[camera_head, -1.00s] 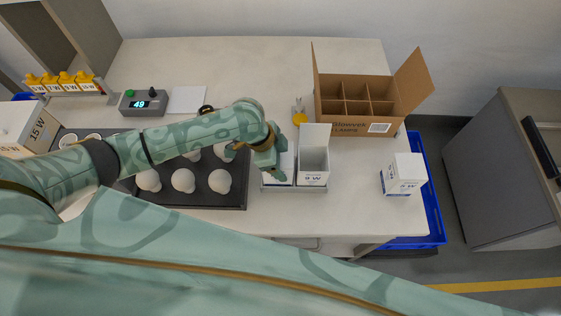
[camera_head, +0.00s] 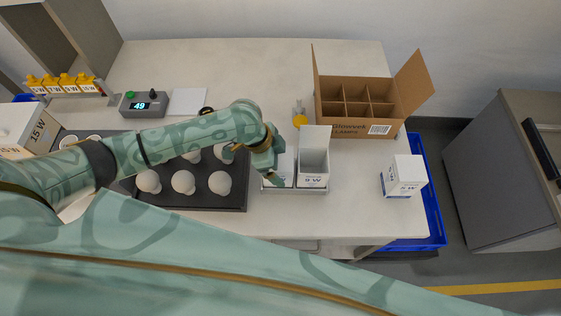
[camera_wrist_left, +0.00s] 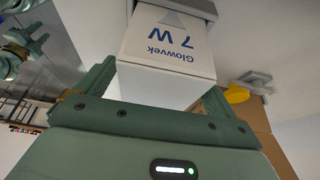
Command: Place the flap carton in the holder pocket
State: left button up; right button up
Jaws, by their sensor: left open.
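The holder (camera_head: 296,190) is a grey tray at the front of the table. A white open carton (camera_head: 313,165) with a raised flap (camera_head: 316,138) stands upright in its right part. Another white carton (camera_head: 286,170) stands beside it on the left, partly hidden by my left gripper (camera_head: 274,172). In the left wrist view a white carton marked Glowvek 7 W (camera_wrist_left: 168,45) lies between the fingers of my left gripper (camera_wrist_left: 158,88), its far end at a grey part of the holder (camera_wrist_left: 195,6). The fingers are open around it. My right gripper is out of view.
A black tray (camera_head: 215,204) with several white bulbs is left of the holder. A cardboard box (camera_head: 345,122) with dividers stands behind. A closed white carton (camera_head: 403,176) is near the right table edge. A tester (camera_head: 145,103) sits at back left.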

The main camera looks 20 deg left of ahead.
pick_arm(q)
jog(key=p+v, duration=0.2)
jog(key=v, duration=0.7)
jog(key=shift+a+r, duration=0.1)
jog(key=shift+r, duration=0.1)
jog(key=shift+s+a+r+p, duration=0.2)
jog(key=shift+r+p, duration=0.1)
jog(key=shift+r, duration=0.15)
